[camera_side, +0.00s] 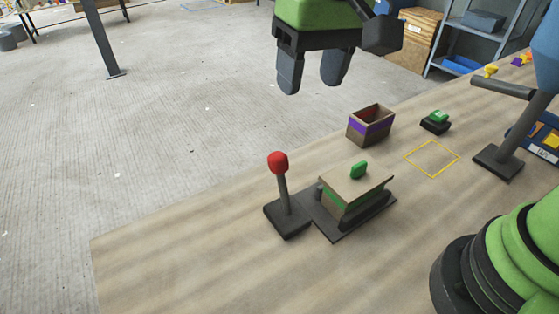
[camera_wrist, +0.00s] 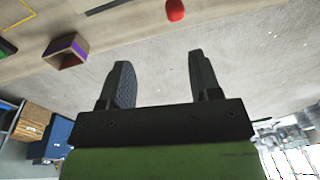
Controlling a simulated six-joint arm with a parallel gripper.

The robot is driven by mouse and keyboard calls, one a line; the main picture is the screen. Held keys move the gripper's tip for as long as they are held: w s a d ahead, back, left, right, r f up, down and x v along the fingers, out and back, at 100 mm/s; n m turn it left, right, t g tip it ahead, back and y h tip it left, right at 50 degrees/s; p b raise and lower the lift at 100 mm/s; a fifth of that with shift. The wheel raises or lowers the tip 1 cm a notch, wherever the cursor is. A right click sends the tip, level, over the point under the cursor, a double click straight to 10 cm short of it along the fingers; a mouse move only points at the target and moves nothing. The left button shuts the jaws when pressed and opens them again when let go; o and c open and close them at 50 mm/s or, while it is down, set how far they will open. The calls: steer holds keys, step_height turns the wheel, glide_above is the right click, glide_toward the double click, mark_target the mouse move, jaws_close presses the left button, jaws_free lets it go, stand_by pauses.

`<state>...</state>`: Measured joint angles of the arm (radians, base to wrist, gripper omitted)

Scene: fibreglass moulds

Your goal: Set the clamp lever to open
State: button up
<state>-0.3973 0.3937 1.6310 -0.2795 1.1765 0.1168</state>
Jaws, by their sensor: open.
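The clamp lever (camera_side: 283,195) is a grey stick with a red knob (camera_side: 278,163) on a dark base, near the table's left part in the side view. It stands nearly upright, leaning slightly. Beside it, on a dark plate, is a box with a tan lid (camera_side: 354,184) and a green handle on top. My gripper (camera_side: 313,82) is open and empty, high above and behind the lever, apart from everything. In the wrist view my two fingers (camera_wrist: 160,82) are spread, and the red knob (camera_wrist: 175,10) shows at the top edge. The lever's base is out of that view.
An open wooden box with a purple band (camera_side: 371,125) stands behind the lidded box. A dark block with a green top (camera_side: 436,121) and a yellow square outline (camera_side: 432,158) lie to its right. A grey post (camera_side: 508,150) stands at the right. The table's front left is clear.

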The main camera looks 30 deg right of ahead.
steer(key=g, duration=0.1)
glide_above(280, 155)
steer(key=shift+n+h, duration=0.4)
step_height(280, 155, down, 6)
steer(key=shift+r, duration=0.2)
step_height(280, 155, down, 10)
steer(key=shift+r, duration=0.2)
steer(key=shift+c, duration=0.4)
jaws_close()
